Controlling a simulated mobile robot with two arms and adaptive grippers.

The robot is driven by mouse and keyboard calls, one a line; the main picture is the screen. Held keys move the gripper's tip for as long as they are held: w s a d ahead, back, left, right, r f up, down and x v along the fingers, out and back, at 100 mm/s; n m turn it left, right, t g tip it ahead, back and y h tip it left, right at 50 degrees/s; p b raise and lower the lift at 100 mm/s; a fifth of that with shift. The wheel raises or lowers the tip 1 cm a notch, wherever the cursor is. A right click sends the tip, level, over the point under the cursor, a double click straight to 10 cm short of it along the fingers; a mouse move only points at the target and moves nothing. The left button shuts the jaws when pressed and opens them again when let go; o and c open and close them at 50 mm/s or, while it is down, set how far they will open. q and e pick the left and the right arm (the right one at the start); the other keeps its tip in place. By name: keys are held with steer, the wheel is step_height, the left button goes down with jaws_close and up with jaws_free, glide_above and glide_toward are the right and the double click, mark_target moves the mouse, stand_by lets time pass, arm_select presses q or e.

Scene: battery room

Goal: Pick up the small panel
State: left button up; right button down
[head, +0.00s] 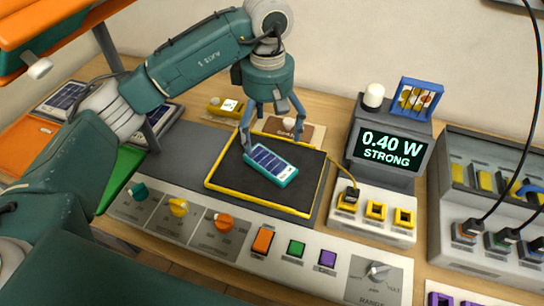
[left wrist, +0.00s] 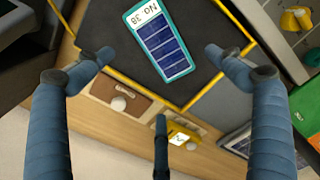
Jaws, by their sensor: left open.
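The small panel (head: 271,165) is a teal-framed solar panel with dark blue cells. It lies flat on a black mat with a yellow border (head: 225,187). In the left wrist view the panel (left wrist: 160,45) shows a white label reading "No. 38" at one end. My left gripper (head: 272,135) is above the mat, pointing down, with its fingers spread just behind and over the panel. In the left wrist view the open fingers (left wrist: 163,70) stand on either side of the panel, apart from it. My right gripper is not in view.
Knobs and coloured buttons (head: 264,240) line the front. Larger panels (head: 65,97) lie at left. A socket unit with black cables (head: 485,235) is at right.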

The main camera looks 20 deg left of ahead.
mark_target(270, 156)
arm_select(q)
steer(key=shift+s+f, duration=0.2)
steer(key=shift+f, duration=0.8)
steer(key=shift+w+f+p, duration=0.1)
steer(key=shift+f+p, duration=0.45)
steer(key=shift+f, duration=0.15)
step_height(270, 156, down, 4)
steer(key=shift+d+r+p, duration=0.15)
steer(key=shift+r+p, duration=0.05)
steer(key=shift+p, duration=0.65)
steer(key=shift+f, duration=0.45)
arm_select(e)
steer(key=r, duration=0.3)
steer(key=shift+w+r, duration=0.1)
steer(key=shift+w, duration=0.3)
arm_select(q)
steer(key=c, duration=1.4)
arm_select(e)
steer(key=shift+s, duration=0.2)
